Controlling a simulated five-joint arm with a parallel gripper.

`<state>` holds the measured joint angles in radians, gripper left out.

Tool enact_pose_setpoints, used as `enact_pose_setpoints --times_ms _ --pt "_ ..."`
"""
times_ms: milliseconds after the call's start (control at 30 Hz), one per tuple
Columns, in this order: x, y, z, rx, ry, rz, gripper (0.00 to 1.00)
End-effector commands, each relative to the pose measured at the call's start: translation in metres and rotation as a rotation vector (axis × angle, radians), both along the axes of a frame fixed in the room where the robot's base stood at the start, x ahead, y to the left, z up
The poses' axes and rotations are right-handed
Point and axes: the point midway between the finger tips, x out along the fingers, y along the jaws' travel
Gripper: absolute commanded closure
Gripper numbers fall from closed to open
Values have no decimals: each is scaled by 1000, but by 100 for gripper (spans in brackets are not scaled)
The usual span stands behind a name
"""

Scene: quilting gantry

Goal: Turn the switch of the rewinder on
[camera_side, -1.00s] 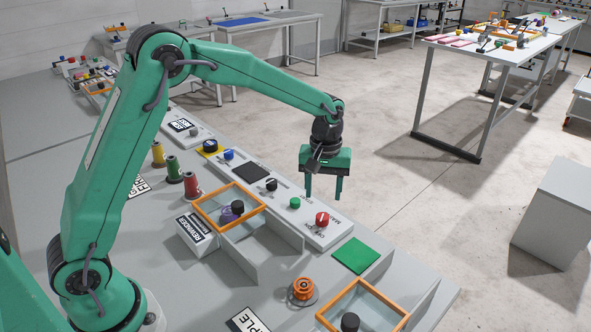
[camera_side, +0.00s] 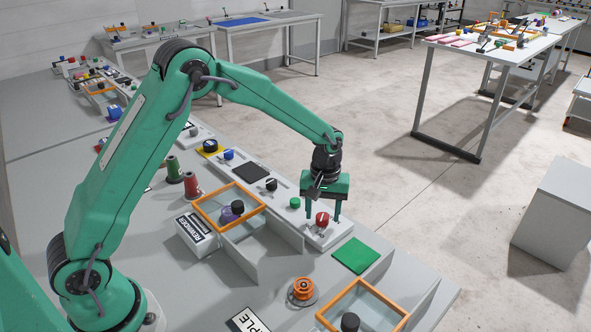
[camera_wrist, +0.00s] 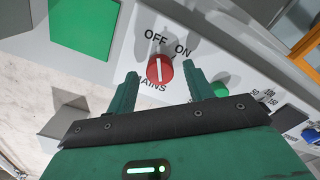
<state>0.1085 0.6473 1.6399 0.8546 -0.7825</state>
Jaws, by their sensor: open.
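The red rotary switch (camera_side: 322,219) sits on a pale panel (camera_side: 316,238) by the bench edge. In the wrist view the switch (camera_wrist: 160,69) has a white line that points up, nearer the OFF mark than the ON mark; lettering below it partly reads "MAINS". My gripper (camera_side: 323,217) is low over the panel with its open fingers on either side of the switch. In the wrist view the gripper (camera_wrist: 163,75) shows a gap between each fingertip and the switch. The box labelled REWINDER (camera_side: 196,234) stands to the left.
A green knob (camera_side: 295,203) is close to the switch, beside my gripper. An orange-framed clear-lidded bin (camera_side: 212,222) lies to the left. A green square pad (camera_side: 355,255) lies at the right, and an orange spool (camera_side: 303,289) stands in front.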

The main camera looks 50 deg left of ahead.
Motion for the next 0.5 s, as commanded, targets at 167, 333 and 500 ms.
enact_pose_setpoints --times_ms 167,333,500 --pt "0 0 -11 0 1 0 48" --pt "0 0 -13 0 0 0 48" --pt "0 0 -13 0 0 0 52"
